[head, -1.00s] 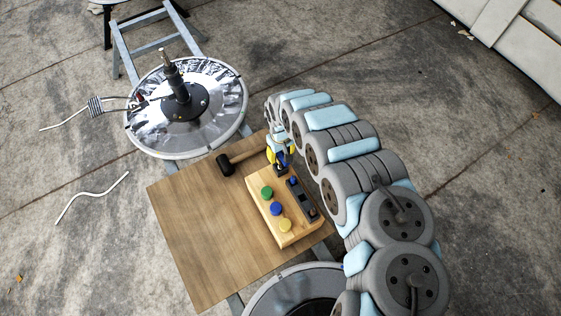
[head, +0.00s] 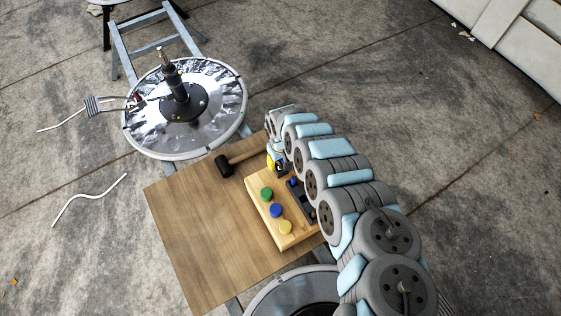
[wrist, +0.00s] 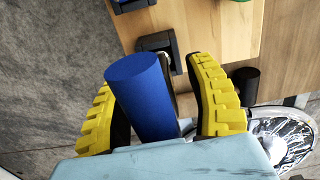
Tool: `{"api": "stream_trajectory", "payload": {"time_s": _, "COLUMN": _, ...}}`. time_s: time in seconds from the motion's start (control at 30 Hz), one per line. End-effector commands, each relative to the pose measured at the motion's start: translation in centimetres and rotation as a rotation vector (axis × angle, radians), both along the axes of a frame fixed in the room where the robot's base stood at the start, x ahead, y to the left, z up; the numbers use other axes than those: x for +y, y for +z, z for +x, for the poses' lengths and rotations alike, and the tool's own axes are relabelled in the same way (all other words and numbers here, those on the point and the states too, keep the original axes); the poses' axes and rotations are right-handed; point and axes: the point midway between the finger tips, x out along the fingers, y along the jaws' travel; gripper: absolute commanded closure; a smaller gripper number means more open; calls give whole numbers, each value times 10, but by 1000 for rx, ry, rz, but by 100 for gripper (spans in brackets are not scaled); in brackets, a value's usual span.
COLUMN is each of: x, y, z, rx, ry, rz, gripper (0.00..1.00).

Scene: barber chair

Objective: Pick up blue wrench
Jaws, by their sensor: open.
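A blue cylindrical handle (wrist: 140,95), which looks like the blue wrench's, shows large in the wrist view. It stands between the two yellow-padded fingers of my gripper (wrist: 155,66). The fingers are apart, with a visible gap on the right side of the handle; contact on the left is unclear. The handle's far end is near a black holder (wrist: 163,50) on the wooden block. In the head view my gripper (head: 276,162) is at the far end of the block, and my arm hides much of what it surrounds.
The wooden block (head: 258,203) carries green, blue and yellow knobs. A second blue piece (head: 293,182) sits by the block's right side. A round metal disc (head: 215,125) stands behind.

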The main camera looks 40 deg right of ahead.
Motion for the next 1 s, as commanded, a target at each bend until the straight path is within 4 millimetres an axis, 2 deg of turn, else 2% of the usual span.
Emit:
{"api": "stream_trajectory", "payload": {"time_s": 0.33, "x": 0, "y": -3, "z": 0, "rx": 0, "ry": 1, "rz": -1, "gripper": 46}}
{"api": "stream_trajectory", "payload": {"time_s": 0.37, "x": 0, "y": -3, "z": 0, "rx": -1, "ry": 1, "rz": -1, "gripper": 51}}
{"api": "stream_trajectory", "payload": {"time_s": 0.53, "x": 0, "y": -3, "z": 0, "rx": -1, "ry": 1, "rz": -1, "gripper": 100}}
{"api": "stream_trajectory", "payload": {"time_s": 1.0, "x": 0, "y": -3, "z": 1, "rx": -2, "ry": 1, "rz": -1, "gripper": 100}}
